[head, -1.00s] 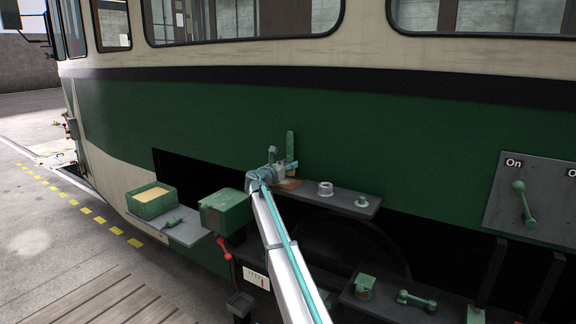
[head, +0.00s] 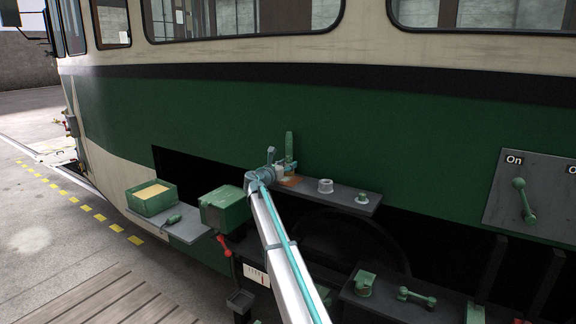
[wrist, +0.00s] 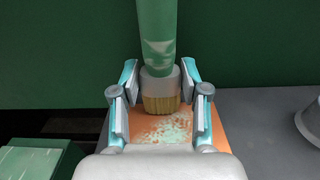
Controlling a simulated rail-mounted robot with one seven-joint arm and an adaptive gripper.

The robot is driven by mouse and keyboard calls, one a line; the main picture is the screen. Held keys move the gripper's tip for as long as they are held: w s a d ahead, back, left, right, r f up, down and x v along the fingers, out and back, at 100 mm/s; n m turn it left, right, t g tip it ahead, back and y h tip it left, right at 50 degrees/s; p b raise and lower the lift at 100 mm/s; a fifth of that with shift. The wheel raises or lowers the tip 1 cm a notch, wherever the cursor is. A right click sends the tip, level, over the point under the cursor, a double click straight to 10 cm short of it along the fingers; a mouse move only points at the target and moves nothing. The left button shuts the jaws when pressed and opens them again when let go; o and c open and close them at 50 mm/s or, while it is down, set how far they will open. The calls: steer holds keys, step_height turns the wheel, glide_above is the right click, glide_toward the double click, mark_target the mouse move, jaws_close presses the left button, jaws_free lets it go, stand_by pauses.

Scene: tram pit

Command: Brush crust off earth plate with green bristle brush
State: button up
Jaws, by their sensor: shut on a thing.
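My gripper (wrist: 160,88) is shut on the green bristle brush (wrist: 158,35), whose green handle points up. The brush has a pale collar and tan bristles facing down. In the head view the brush (head: 289,146) stands upright at the gripper on the shelf's left end. The copper-coloured earth plate (wrist: 206,122) lies below the bristles, with pale green crust (wrist: 172,128) speckled over its middle. The bristles are over the plate's far part; whether they touch it is hard to tell. In the head view the plate (head: 291,181) is partly hidden by my gripper.
The grey shelf (head: 345,199) holds a metal ring-shaped part (head: 325,186) and a small green-topped fitting (head: 362,197) right of the plate. A green box (head: 225,208) stands close at left. The green tram wall (head: 400,135) rises right behind the shelf.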

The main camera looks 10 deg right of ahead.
steer(key=shift+v, duration=1.15)
steer(key=shift+p+v, duration=0.55)
steer(key=shift+v, duration=0.85)
steer(key=shift+s+a, duration=0.45)
steer(key=shift+s, duration=0.1)
steer(key=shift+p+v, duration=0.5)
steer(key=shift+v, duration=0.85)
steer(key=shift+w, duration=0.1)
